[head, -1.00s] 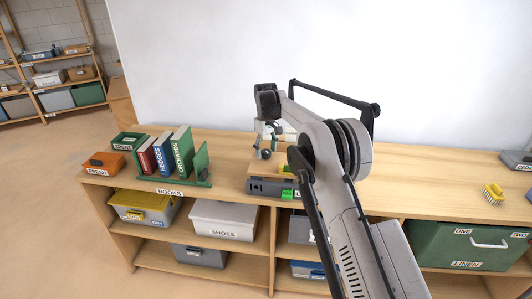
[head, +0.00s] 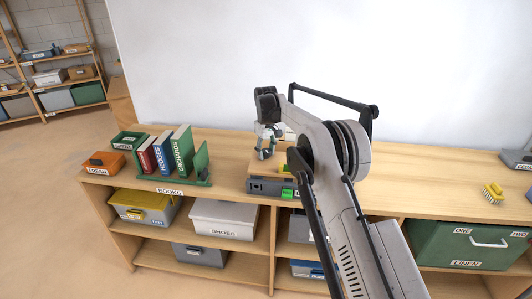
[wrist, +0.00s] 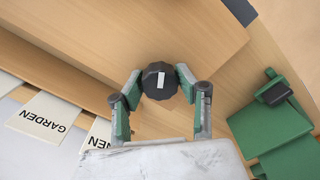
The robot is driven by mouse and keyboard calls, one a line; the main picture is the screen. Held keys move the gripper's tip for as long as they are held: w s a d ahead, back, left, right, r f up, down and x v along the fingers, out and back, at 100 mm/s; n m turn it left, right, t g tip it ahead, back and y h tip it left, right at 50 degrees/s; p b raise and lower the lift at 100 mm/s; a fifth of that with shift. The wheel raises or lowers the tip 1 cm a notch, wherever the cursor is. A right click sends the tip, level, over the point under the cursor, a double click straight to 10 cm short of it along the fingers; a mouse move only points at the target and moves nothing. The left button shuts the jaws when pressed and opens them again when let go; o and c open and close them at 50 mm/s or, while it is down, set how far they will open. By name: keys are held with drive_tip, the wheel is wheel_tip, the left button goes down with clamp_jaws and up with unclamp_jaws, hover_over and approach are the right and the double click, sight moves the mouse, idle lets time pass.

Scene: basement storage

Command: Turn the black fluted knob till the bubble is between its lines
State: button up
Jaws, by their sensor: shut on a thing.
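In the head view my gripper (head: 266,153) points down over a grey box (head: 262,187) with a wooden top, on the shelf top. The knob is hidden there behind the fingers. A small bright green part (head: 287,193) shows at the box's front right. I cannot make out the bubble or its lines in either view.
To the left stand books in a green rack (head: 203,163), an orange box (head: 104,162) and a green bin (head: 128,140). A yellow brush (head: 493,193) lies far right. The shelf top (head: 430,185) between my arm and the brush is clear. A white wall (head: 200,60) rises behind.

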sight(266, 151)
drive_tip(key=shift+m, duration=0.3)
drive_tip(key=shift+f+m+b, duration=0.1)
drive_tip(key=shift+m+b, duration=0.75)
drive_tip(key=shift+m, duration=0.15)
drive_tip(key=shift+m+b, duration=0.65)
drive_tip(key=shift+m, duration=0.85)
drive_tip(key=o, duration=1.1)
drive_tip(key=shift+r, duration=0.2)
wheel_tip(266, 151, up, 12)
drive_tip(key=shift+f, duration=0.1)
